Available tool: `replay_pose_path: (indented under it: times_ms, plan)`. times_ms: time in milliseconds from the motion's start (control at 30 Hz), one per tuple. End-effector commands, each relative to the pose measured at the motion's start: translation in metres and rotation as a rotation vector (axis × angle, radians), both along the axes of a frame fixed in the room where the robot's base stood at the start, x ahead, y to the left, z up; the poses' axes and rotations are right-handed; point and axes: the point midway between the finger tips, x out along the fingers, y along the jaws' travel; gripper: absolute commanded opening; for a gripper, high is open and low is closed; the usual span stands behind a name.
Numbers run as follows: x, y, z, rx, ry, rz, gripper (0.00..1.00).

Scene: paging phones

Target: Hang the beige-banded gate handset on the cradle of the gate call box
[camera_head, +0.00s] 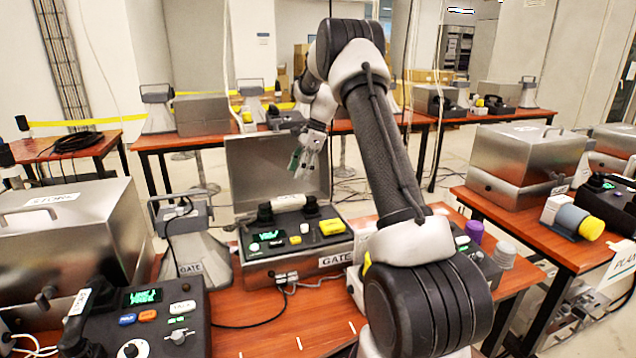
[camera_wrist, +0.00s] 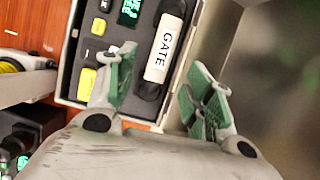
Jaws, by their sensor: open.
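The gate call box (camera_head: 292,262) stands open on the middle table, its lid (camera_head: 278,165) raised behind it and a GATE label on its front. The beige-banded handset (camera_head: 289,202) lies lengthwise along the back of the panel, below the lid. In the wrist view the handset (camera_wrist: 163,50) shows its pale band with the word GATE and its black ends. I cannot tell how it sits on the cradle, which is hidden under it. My gripper (camera_head: 303,167) is above the box. In the wrist view my gripper (camera_wrist: 163,97) is open and empty, with its green-padded fingers apart near the handset's lower end.
A horn speaker (camera_head: 192,250) marked GATE stands left of the box. Another call unit (camera_head: 150,320) with its handset is at the front left, beside a closed metal case (camera_head: 85,235). A purple cup (camera_head: 474,231) and a grey cup (camera_head: 505,256) stand at the right.

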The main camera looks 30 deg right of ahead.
Motion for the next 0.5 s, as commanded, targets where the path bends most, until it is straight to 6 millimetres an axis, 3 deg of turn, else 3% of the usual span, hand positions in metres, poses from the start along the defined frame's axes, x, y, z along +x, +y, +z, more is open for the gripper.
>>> replay_pose_path:
  times_ms: [167,300,500]
  plan:
    - [-0.046,0.022,0.070,-0.082,-0.105,0.206,0.52]
    - [-0.108,0.043,0.125,-0.176,-0.205,0.446,0.52]
    - [-0.209,0.066,0.174,-0.316,-0.334,0.794,0.52]
